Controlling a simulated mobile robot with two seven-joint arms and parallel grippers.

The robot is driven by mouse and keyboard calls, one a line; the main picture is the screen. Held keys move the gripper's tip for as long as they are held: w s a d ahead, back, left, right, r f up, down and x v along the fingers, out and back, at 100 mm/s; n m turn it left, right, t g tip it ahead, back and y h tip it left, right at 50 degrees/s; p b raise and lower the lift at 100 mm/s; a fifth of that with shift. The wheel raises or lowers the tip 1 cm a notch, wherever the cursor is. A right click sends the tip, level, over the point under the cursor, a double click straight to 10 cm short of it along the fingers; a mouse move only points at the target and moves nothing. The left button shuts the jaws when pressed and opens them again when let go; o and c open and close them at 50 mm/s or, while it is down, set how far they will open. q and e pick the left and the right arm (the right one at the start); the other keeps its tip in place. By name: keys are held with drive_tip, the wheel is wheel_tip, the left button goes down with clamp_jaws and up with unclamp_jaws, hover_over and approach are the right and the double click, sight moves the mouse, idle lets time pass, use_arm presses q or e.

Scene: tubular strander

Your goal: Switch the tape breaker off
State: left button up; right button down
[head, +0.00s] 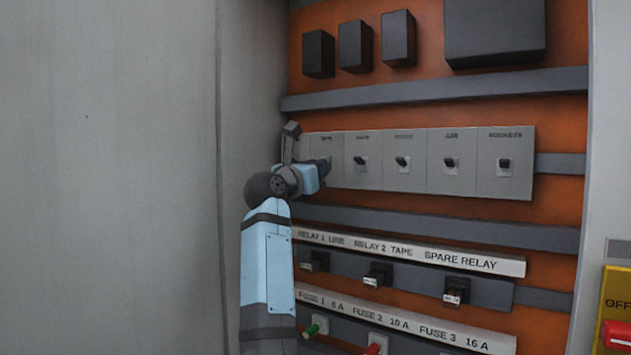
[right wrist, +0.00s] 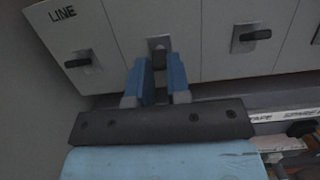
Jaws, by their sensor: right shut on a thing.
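The tape breaker (head: 328,146) is a light grey panel in the row of breakers, second from the left. Its label is small but appears to read TAPE in the head view. In the right wrist view its dark lever (right wrist: 159,57) stands on a small metal plate, just right of the LINE breaker (right wrist: 62,32). My right gripper (head: 325,168) is at this lever, its two blue fingers (right wrist: 161,68) on either side and shut on it. The fingers hide much of the lever in the head view, so its position is unclear. My left gripper is not in view.
Several more breakers with dark levers run to the right, ending at the sockets breaker (head: 505,178). Below are relays (head: 377,274) and fuses (head: 377,343) under white label strips. A grey cabinet wall (head: 250,90) stands close on the left. A red switch handle (head: 617,333) is at lower right.

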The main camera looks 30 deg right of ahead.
drive_tip(key=shift+d+f+t+h+b, duration=0.15)
drive_tip(key=shift+f+t+h+b, duration=0.45)
drive_tip(key=shift+h+b, duration=0.65)
drive_tip(key=c, duration=1.1)
unclamp_jaws()
drive_tip(key=shift+r, duration=0.1)
drive_tip(key=b+v, duration=0.1)
drive_tip(key=v, duration=1.3)
drive_tip(key=shift+w+d, duration=0.1)
